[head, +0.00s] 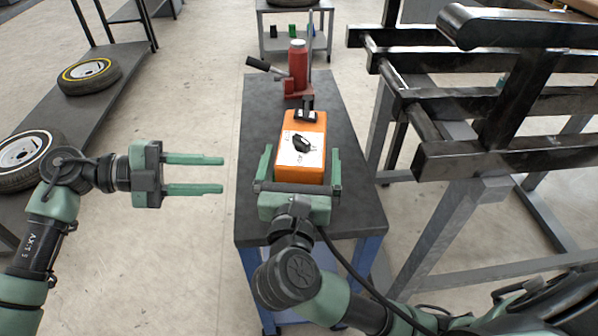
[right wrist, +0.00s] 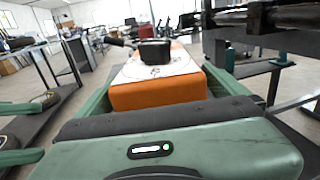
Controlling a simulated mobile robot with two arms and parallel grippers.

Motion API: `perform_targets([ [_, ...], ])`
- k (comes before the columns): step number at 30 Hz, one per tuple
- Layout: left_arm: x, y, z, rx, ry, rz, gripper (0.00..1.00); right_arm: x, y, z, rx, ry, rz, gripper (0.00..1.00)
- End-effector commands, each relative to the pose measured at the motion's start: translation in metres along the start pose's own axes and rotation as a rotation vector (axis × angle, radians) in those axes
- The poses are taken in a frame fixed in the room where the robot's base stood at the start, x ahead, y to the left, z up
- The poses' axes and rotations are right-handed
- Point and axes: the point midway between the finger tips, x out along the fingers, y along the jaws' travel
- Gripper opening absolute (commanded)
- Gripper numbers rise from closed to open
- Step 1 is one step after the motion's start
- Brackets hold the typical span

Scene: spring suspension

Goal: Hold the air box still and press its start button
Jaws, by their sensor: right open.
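The air box (head: 315,124) is an orange block with a white top panel and a black knob-like part (head: 302,145) on it. It rests on the dark top of a small table (head: 357,190). I cannot make out which part is the start button. My right gripper (head: 301,150) is open at the box's near end, with one finger on each side. In the right wrist view the orange box (right wrist: 158,92) lies between the fingers; contact is unclear. My left gripper (head: 222,175) is open and empty, left of the table, its fingers pointing right towards the box.
A red bottle-shaped jack (head: 298,66) with a black handle stands behind the box. A black metal frame (head: 500,100) on grey legs stands close on the right. Tyres (head: 90,76) lie on a low bench at the left. The floor between bench and table is clear.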

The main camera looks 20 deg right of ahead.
Motion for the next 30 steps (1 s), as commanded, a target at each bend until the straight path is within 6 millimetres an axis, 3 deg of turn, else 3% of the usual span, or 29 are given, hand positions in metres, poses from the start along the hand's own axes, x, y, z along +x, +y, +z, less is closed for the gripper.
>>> perform_targets([
  [6, 0.0, 0.0, 0.0, 0.0, 0.0, 0.0, 0.36, 0.022, 0.0, 0.0, -0.001, -0.002, 0.0, 1.0],
  [16, 0.0, 0.0, 0.0, 0.0, 0.0, 0.0, 0.36, 0.026, 0.0, 0.0, 0.0, -0.001, 0.0, 1.0],
  [17, 0.0, 0.0, 0.0, 0.0, 0.0, 0.0, 0.36, 0.026, 0.0, 0.0, 0.0, -0.001, 0.0, 0.94],
  [26, 0.0, 0.0, 0.0, 0.0, 0.0, 0.0, 0.36, 0.026, 0.0, 0.0, 0.0, -0.001, 0.0, 0.11],
  [27, 0.0, 0.0, 0.0, 0.0, 0.0, 0.0, 0.36, 0.026, 0.0, 0.0, 0.0, -0.001, 0.0, 0.74],
  [30, 0.0, 0.0, 0.0, 0.0, 0.0, 0.0, 0.36, 0.026, 0.0, 0.0, 0.0, -0.001, 0.0, 0.47],
])
